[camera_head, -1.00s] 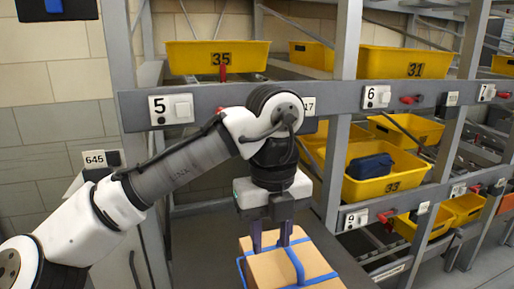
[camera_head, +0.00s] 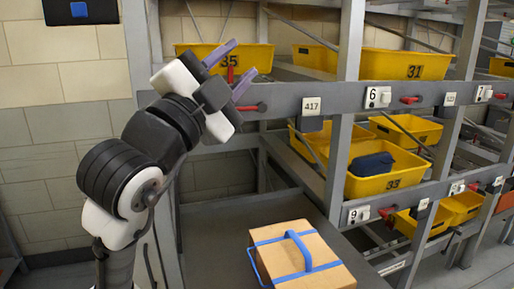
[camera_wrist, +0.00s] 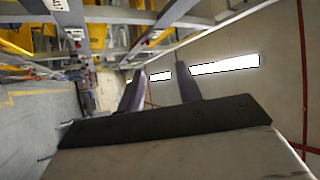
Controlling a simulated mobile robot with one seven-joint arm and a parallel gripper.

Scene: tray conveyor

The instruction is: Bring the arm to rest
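My gripper (camera_head: 236,70) is raised at the upper left in the head view, in front of the rack and near the yellow tray marked 35. Its two purple fingers are spread apart with nothing between them. In the wrist view the fingers (camera_wrist: 158,92) also stand apart and empty, pointing toward the rack and ceiling. A cardboard box (camera_head: 312,262) with blue straps and a blue handle sits on the dark grey surface (camera_head: 225,225), well below and to the right of my gripper.
The grey rack (camera_head: 350,100) carries yellow trays marked 35 (camera_head: 195,50), 31 (camera_head: 385,63) and 33 (camera_head: 372,187). The last holds a dark blue item (camera_head: 372,165). A rack rail runs close beside my gripper. The surface left of the box is clear.

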